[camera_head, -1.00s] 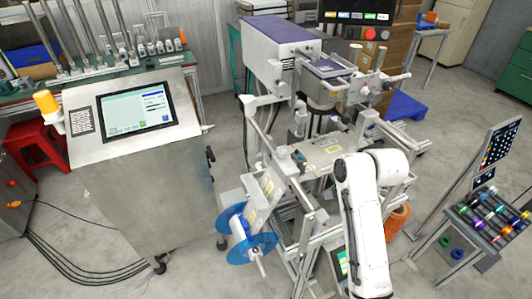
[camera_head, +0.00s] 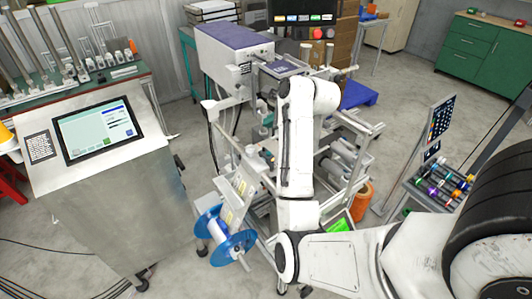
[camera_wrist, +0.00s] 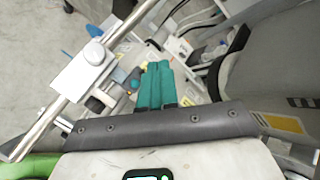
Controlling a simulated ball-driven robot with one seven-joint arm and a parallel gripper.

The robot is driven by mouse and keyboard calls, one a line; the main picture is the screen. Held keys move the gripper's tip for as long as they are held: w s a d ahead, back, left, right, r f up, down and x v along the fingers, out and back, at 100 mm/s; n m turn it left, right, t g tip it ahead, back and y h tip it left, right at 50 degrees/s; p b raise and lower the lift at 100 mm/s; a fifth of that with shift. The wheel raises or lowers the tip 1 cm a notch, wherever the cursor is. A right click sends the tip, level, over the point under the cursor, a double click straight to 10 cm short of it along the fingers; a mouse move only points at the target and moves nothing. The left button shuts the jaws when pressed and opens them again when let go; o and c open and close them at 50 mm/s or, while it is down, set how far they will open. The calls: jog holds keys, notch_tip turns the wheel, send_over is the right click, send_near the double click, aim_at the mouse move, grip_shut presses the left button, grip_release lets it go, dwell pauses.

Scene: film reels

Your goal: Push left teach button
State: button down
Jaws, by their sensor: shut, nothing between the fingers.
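My gripper (camera_wrist: 155,88) shows in the wrist view as two teal fingers, closed side by side with nothing between them. It points at the labelling machine (camera_wrist: 205,50). A small orange and blue part (camera_wrist: 134,78) sits just left of the fingertips; I cannot tell whether it is the left teach button or whether they touch. In the head view my arm covers part of the labelling machine (camera_head: 238,45), and the gripper is not clearly seen. No part there can be picked out for sure as the left teach button.
A metal bar with a clamp (camera_wrist: 92,55) runs close left of the gripper. A blue reel (camera_head: 225,238) hangs at the machine's front. A console with a screen (camera_head: 97,130) stands left, a rack of coloured rolls (camera_head: 440,188) right.

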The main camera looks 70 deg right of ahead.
jog(key=shift+f, duration=0.1)
jog(key=b, duration=0.7)
send_over(270, 156)
notch_tip(270, 156, down, 6)
jog(key=shift+f, duration=1.3)
jog(key=shift+f, duration=0.15)
dwell(0.6)
jog(key=shift+f, duration=0.25)
jog(key=shift+f, duration=0.45)
dwell(0.8)
jog(key=shift+r, duration=0.15)
jog(key=shift+s+r+p, duration=0.1)
jog(key=shift+r+p, duration=0.6)
jog(key=shift+p, duration=0.45)
